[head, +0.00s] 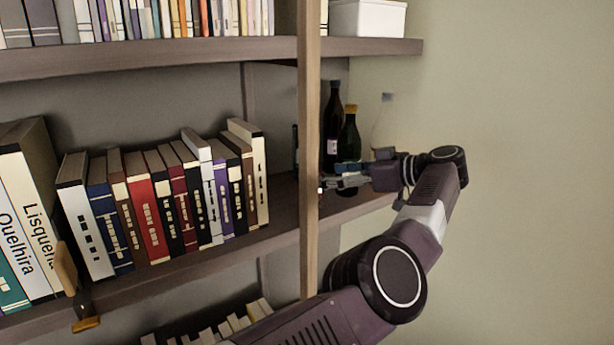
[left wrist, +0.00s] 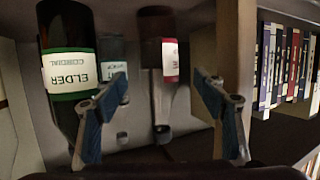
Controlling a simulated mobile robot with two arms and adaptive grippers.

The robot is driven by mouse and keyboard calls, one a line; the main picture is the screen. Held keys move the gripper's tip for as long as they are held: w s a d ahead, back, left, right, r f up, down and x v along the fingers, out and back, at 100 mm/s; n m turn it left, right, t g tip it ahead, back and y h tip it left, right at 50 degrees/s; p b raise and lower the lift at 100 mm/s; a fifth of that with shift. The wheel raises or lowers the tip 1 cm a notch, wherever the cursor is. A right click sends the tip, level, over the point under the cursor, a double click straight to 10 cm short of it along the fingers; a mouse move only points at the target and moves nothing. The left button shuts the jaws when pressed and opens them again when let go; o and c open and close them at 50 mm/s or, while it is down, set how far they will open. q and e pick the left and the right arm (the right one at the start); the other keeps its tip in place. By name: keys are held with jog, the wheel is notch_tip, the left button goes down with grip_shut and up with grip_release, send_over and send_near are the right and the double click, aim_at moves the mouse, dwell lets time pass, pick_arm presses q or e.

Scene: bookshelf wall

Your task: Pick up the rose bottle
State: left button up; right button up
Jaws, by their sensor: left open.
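No name reading "rose" is legible. In the upside-down left wrist view, a dark bottle with a red-and-white label (left wrist: 150,60) shows between the fingers, farther in. The "Elder Cordial" bottle (left wrist: 68,70) is at the left, and a smaller pale-labelled one (left wrist: 112,70) is behind. My left gripper (head: 328,184) is open and empty, in front of the bottles; it also shows in the wrist view (left wrist: 165,115). My right gripper is out of view.
The wooden post (head: 308,130) stands close to my left fingertips. A row of books (head: 165,200) fills the middle shelf (head: 200,263) on the left. A white box (head: 368,18) sits on the shelf above. The wall (head: 530,150) at the right is bare.

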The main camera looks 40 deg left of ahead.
pick_arm(q)
jog(key=shift+a+f, duration=0.15)
jog(key=shift+a, duration=0.4)
jog(key=shift+p+x, duration=0.55)
jog(key=shift+x, duration=0.25)
jog(key=x, duration=0.3)
jog(key=shift+w+a+f+p, duration=0.1)
jog(key=shift+a+f+p, duration=0.15)
jog(key=shift+p, duration=0.15)
jog(key=shift+d, duration=0.1)
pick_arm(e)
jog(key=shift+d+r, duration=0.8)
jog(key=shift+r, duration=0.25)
